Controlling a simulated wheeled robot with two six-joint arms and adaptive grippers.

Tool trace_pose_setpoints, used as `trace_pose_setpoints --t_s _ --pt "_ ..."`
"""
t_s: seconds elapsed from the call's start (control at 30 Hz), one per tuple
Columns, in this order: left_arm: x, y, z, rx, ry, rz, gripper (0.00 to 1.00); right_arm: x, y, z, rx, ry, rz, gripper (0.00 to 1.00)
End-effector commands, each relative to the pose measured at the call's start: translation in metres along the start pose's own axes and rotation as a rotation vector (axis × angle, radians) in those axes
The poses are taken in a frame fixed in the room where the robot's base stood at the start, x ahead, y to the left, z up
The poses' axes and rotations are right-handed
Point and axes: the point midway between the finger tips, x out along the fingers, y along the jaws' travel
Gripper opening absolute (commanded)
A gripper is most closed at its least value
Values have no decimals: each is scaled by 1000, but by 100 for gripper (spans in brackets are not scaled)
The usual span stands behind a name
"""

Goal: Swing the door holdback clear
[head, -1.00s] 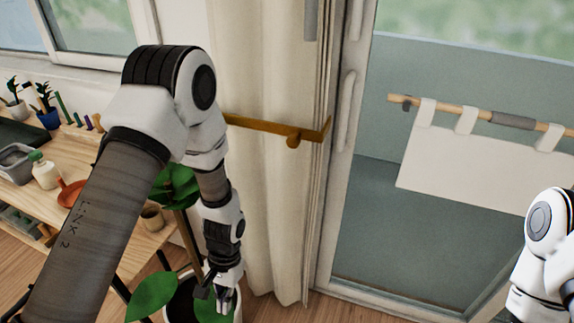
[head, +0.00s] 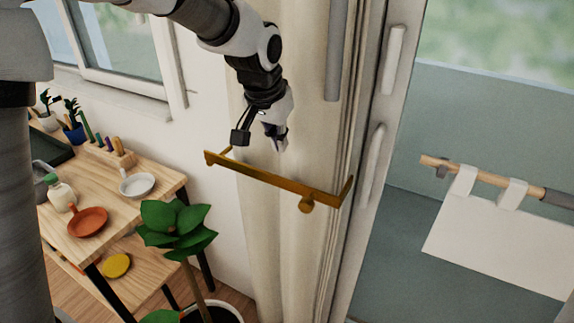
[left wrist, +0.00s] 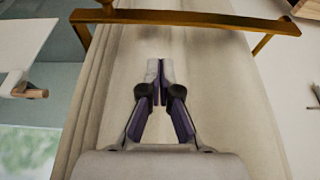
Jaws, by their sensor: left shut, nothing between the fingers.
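The door holdback (head: 270,180) is a brass-coloured bar with a round knob below its right part. It spans the front of the cream curtain (head: 318,235), and its right end bends up by the door edge. It crosses the top of the left wrist view (left wrist: 185,18). My left gripper (head: 280,144) is just above and behind the bar in the head view, in front of the curtain. Its fingers (left wrist: 160,70) are shut together and empty, apart from the bar in the left wrist view. My right gripper is out of view.
A potted plant (head: 180,232) stands below the bar's left end. A wooden shelf table (head: 125,215) with dishes and a bottle is at left. The glass door has a white handle (head: 372,165). A cloth (head: 505,240) hangs from a rod at right.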

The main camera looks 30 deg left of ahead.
Motion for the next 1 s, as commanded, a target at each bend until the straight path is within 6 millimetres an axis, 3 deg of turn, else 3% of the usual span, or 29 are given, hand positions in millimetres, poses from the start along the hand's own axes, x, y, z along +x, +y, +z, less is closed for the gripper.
trace_pose_setpoints --t_s 0.17,0.6,1.0 --pt "14 0 0 0 -4 0 0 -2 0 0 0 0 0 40" --pt "92 0 1 1 -4 0 0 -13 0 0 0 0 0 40" --pt "100 0 1 0 -1 0 0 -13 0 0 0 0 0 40"
